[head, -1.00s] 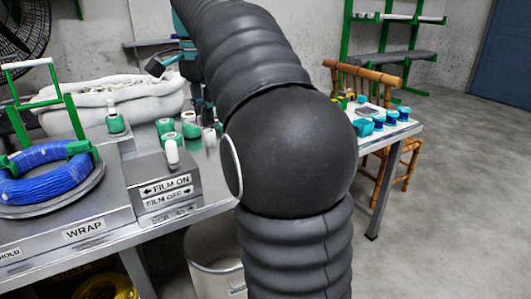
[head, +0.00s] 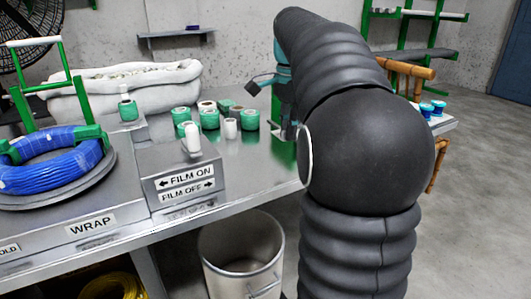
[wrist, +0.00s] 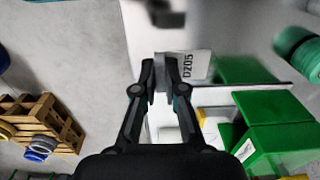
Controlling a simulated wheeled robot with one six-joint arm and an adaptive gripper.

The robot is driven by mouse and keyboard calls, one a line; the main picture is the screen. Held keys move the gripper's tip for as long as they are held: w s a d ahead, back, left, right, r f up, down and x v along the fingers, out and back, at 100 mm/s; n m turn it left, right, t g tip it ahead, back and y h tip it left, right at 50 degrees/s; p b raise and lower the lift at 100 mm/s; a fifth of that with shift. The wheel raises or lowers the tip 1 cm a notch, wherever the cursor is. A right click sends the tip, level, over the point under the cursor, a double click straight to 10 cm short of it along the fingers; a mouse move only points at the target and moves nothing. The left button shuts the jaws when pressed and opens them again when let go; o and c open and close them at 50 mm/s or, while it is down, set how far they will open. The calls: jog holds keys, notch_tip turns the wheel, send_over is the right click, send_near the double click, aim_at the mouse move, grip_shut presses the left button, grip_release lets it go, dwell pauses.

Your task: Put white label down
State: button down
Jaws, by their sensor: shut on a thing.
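The white label (wrist: 198,66), printed D205, shows in the wrist view just beyond my fingertips. My gripper (wrist: 161,72) is shut on it, with the fingers close together over a grey part at the label's near left side. The label appears to be over or against a pale surface; I cannot tell whether it touches it. In the head view, my dark arm covers much of the right middle, and the label cannot be made out there.
Green boxes (wrist: 262,120) lie right of my gripper in the wrist view; a wooden pallet (wrist: 38,122) stands on the floor at left. In the head view, green and white rolls (head: 209,118) stand on the metal bench. A bin (head: 240,262) stands below its edge.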

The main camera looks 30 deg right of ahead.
send_over(267, 159)
notch_tip(267, 159, down, 4)
jog(key=shift+f, duration=0.1)
jog(key=shift+f+b, duration=0.65)
jog(key=shift+f, duration=1.25)
jog(key=shift+f, duration=0.1)
jog(key=c, duration=1.2)
grip_release()
jog(key=shift+c, duration=0.2)
notch_tip(267, 159, up, 12)
jog(key=p, duration=0.3)
jog(key=shift+s+a, duration=0.1)
jog(key=shift+a, duration=0.05)
